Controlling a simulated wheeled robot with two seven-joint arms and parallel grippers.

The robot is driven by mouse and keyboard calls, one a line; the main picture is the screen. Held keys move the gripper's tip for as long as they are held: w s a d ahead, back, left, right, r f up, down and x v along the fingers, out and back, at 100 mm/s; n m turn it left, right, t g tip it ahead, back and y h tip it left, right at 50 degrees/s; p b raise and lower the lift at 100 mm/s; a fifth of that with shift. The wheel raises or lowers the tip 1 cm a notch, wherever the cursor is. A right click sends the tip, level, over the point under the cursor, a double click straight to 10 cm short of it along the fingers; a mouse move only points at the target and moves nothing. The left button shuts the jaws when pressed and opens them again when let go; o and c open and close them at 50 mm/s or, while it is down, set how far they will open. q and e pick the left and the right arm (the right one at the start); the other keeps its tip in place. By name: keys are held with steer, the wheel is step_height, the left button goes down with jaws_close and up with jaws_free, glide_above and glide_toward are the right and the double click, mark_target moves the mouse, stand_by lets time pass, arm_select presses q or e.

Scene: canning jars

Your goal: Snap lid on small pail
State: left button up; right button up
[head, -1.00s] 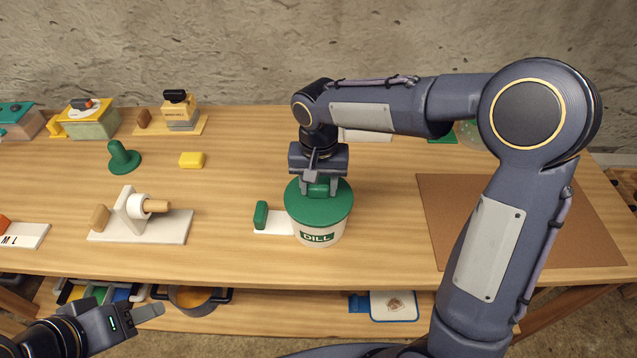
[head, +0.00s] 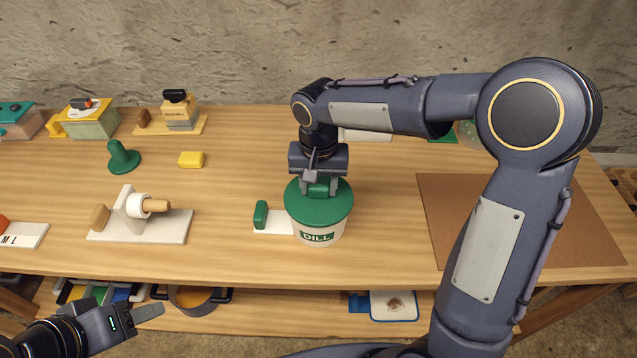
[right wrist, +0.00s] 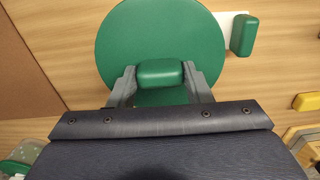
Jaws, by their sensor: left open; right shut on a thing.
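The small pail (head: 318,229) is white with a green DILL label and stands on the wooden table. A round green lid (head: 322,210) lies on top of it, covering the mouth; I cannot tell whether its rim is snapped down. My right gripper (head: 319,188) comes from above and is shut on the lid's green block handle. In the right wrist view the handle (right wrist: 160,73) sits between the two fingers, with the green lid (right wrist: 160,30) beneath. My left gripper (head: 150,312) is open and empty at the lower left, in front of the table.
A white base with a green block (head: 261,214) is just left of the pail. A white stand with a wooden roller (head: 140,214), a green knob (head: 123,157) and a yellow block (head: 191,159) lie further left. A brown mat (head: 440,215) is at right.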

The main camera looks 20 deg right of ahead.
steer(key=shift+f, duration=0.1)
stand_by(0.7)
steer(key=o, duration=1)
steer(key=shift+o, duration=0.6)
steer(key=o, duration=0.4)
steer(key=shift+r+p, duration=2.7)
steer(key=shift+r, duration=0.85)
